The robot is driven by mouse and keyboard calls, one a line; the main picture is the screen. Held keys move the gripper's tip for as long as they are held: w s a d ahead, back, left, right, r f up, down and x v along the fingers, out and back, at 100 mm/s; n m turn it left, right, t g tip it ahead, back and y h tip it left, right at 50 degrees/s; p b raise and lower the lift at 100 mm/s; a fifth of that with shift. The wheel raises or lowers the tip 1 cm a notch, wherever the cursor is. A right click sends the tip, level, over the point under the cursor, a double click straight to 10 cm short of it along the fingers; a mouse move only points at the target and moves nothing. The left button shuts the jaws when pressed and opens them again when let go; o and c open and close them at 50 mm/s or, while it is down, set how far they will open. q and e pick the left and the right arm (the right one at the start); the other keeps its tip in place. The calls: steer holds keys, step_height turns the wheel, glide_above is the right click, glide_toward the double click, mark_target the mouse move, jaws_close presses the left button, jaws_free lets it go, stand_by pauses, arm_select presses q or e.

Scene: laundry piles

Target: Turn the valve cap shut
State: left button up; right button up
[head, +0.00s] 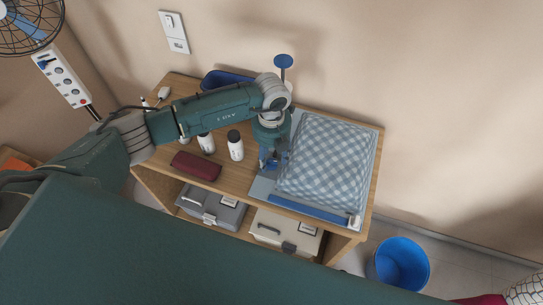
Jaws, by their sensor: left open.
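A blue checkered, puffed-up bundle (325,155) lies on a pale blue flat sheet or bag (262,188) on the wooden table, with a darker blue strip (305,208) along its front edge. My left gripper (270,158) points down at the bundle's left edge, open. Some blue shows around its fingertips; I cannot tell whether this is the valve cap or whether the fingers touch it. The valve cap is not clearly visible. My right gripper is not in view.
A blue round-topped handle (284,62) stands behind my left wrist. White bottles (235,150), a dark red case (196,166) and a blue tray (222,80) share the wooden table (228,182). Boxes (285,228) fill the shelf below. A blue bucket (400,262) stands on the floor, right.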

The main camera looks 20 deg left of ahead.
mark_target(271, 161)
arm_select(q)
steer(key=shift+f, duration=0.7)
steer(key=c, duration=1.1)
steer(key=n, duration=0.4)
steer(key=shift+n, duration=0.3)
steer(key=shift+c, duration=0.2)
steer(key=o, duration=1.1)
steer(key=shift+o, duration=0.2)
step_height(271, 161, up, 12)
